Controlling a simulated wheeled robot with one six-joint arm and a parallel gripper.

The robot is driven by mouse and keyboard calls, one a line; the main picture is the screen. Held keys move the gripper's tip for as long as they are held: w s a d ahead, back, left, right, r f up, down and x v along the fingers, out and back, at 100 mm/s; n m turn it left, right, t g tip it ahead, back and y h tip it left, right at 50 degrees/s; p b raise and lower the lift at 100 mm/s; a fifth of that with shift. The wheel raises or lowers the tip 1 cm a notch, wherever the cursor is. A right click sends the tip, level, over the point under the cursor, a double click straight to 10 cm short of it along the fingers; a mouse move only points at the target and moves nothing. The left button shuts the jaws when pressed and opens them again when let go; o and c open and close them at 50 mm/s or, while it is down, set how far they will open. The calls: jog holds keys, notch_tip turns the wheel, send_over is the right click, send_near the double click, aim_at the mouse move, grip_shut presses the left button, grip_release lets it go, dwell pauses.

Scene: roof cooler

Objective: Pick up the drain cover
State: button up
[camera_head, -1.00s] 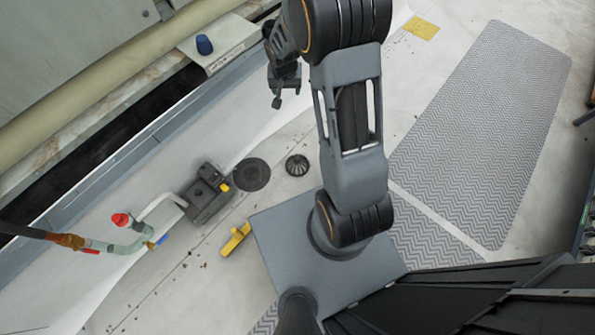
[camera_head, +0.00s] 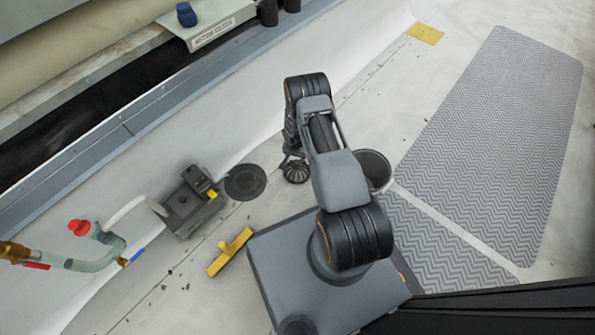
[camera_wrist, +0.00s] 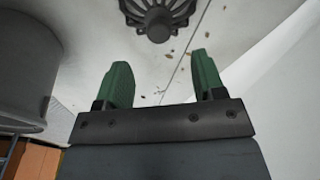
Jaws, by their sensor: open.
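The drain cover is a dark, domed, slotted piece (camera_head: 297,173) on the pale roof floor, right of a flat round black disc (camera_head: 245,182). In the wrist view the cover (camera_wrist: 158,18) shows at the top edge, partly cut off, beyond the fingertips. My gripper (camera_wrist: 163,75) has two green fingers spread apart with nothing between them. It does not touch the cover in that view. In the head view my wrist hangs right above the cover and hides its top part; the fingers cannot be made out there.
A grey bucket (camera_head: 374,168) stands close to the right of the cover, partly behind my arm; it looms at left in the wrist view (camera_wrist: 25,70). A dark pump box (camera_head: 190,202) with hose and a yellow tool (camera_head: 230,252) lie left. A patterned mat (camera_head: 495,140) lies right.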

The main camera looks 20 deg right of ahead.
aim_at(297, 162)
jog(key=shift+w+d+f+b, duration=0.15)
jog(key=shift+f+b, duration=0.55)
jog(key=shift+f, duration=0.65)
jog(key=shift+w+d+f+b, duration=0.1)
jog(key=shift+f+b, duration=0.6)
jog(key=shift+f, duration=0.65)
jog(key=shift+w+d+f+b, duration=0.15)
jog(key=shift+f+b, duration=0.55)
jog(key=shift+f, duration=0.65)
jog(key=shift+r, duration=0.1)
grip_shut()
